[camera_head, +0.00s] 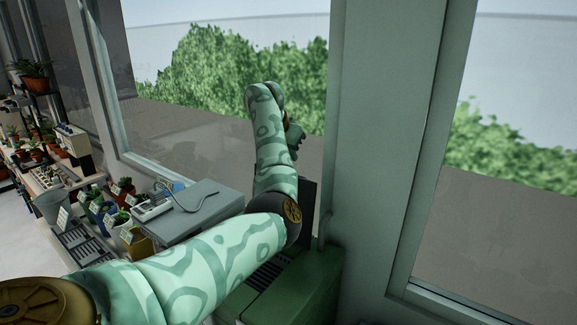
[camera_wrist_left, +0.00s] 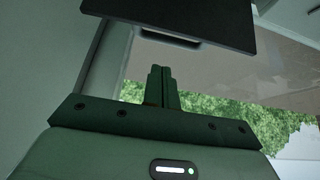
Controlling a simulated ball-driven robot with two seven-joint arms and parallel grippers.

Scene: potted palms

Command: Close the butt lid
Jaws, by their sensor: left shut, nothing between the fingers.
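The green butt (camera_head: 308,285) stands below the window, partly hidden by my left arm. A dark flat panel, which looks like its lid (camera_head: 309,205), stands upright at its back, so the lid looks open. My left gripper (camera_head: 294,138) is raised above the lid, in front of the window, partly hidden by my own arm. In the left wrist view a dark panel (camera_wrist_left: 190,18) with a lip on its lower edge hangs beyond the shut, empty fingers (camera_wrist_left: 161,85); a gap seems to lie between them. My right gripper is out of view.
A grey box (camera_head: 195,205) with a cable and a small device on it stands left of the butt. Potted plants (camera_head: 122,188), a grey bucket (camera_head: 50,207) and black trays (camera_head: 82,246) sit further left. A window post (camera_head: 385,130) rises on the right.

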